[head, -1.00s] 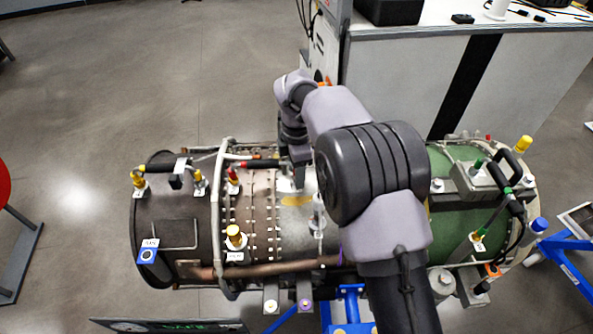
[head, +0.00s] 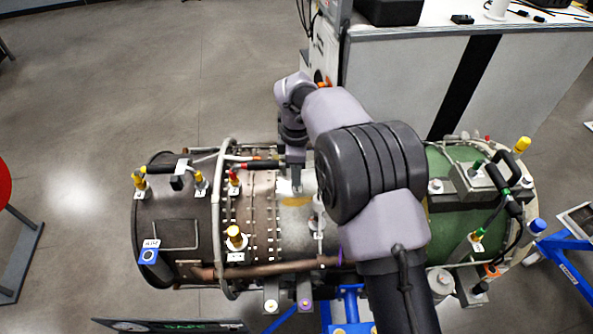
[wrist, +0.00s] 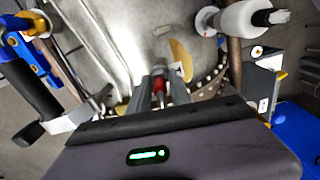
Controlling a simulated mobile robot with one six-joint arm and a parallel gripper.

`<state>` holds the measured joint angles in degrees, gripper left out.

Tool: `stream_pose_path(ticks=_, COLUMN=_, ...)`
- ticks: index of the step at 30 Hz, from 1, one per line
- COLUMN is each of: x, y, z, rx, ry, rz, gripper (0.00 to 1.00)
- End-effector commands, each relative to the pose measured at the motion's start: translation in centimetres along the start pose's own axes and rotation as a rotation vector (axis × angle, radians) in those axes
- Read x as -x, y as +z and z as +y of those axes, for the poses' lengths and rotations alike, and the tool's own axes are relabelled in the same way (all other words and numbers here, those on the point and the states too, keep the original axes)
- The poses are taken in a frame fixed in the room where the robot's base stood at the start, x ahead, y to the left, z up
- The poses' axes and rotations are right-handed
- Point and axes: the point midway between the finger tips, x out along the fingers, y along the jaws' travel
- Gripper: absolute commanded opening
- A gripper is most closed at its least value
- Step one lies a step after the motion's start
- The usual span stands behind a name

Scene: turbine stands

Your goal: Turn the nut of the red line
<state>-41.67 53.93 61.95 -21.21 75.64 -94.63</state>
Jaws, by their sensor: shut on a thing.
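The turbine (head: 290,215) lies on its side across the head view, with a dark left end, a copper-coloured and silver middle and a green right end. My gripper (head: 297,185) reaches down onto its upper middle. In the wrist view, my gripper (wrist: 160,88) has its two fingers close together on a small fitting with a red band (wrist: 159,71), taken as the nut of the red line. The fingers hide most of the nut. In the head view, my gripper and arm cover this spot.
A grey pipe hoop (head: 217,215) circles the casing. A white-topped bench (head: 470,50) stands behind. Open floor (head: 120,80) lies to the back left.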

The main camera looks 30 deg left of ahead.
Motion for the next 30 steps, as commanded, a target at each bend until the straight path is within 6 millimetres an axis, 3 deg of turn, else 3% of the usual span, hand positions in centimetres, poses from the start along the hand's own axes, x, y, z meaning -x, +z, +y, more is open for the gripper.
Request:
stream_pose_path(ticks=12, x=0.03, y=0.0, z=0.02, rx=-0.201, ry=0.001, rz=0.0, gripper=0.0)
stream_pose_path(ticks=29, x=0.04, y=0.0, z=0.03, rx=-0.237, ry=0.001, rz=0.0, gripper=0.0)
stream_pose_path(ticks=30, x=0.04, y=0.0, z=0.03, rx=-0.237, ry=0.001, rz=0.0, gripper=0.28)
